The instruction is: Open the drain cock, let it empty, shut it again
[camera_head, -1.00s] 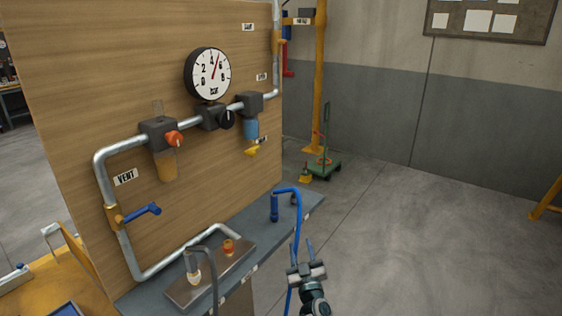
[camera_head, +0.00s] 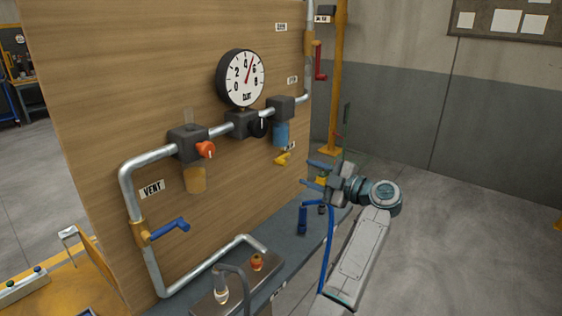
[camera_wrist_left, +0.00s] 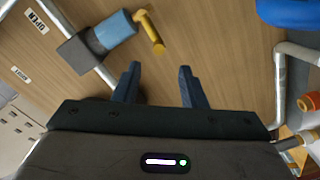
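The drain cock is a small yellow lever (camera_head: 283,159) under a blue bowl (camera_head: 281,134) on the pipe of the wooden panel. In the left wrist view the yellow lever (camera_wrist_left: 150,32) stands out from the end of the blue bowl (camera_wrist_left: 115,29), ahead of the fingers. My left gripper (camera_head: 314,175) is to the right of the lever in the head view, apart from it. Its two fingers (camera_wrist_left: 158,72) are spread with nothing between them. Whether the cock is open or shut I cannot tell. My right gripper is not in view.
A pressure gauge (camera_head: 241,79) reads around 5 bar. A black knob (camera_head: 260,127), a red-orange knob (camera_head: 206,149) and a blue vent lever (camera_head: 170,229) project from the panel. A grey shelf (camera_head: 288,247) runs below, with a blue hose (camera_head: 328,250) near my arm.

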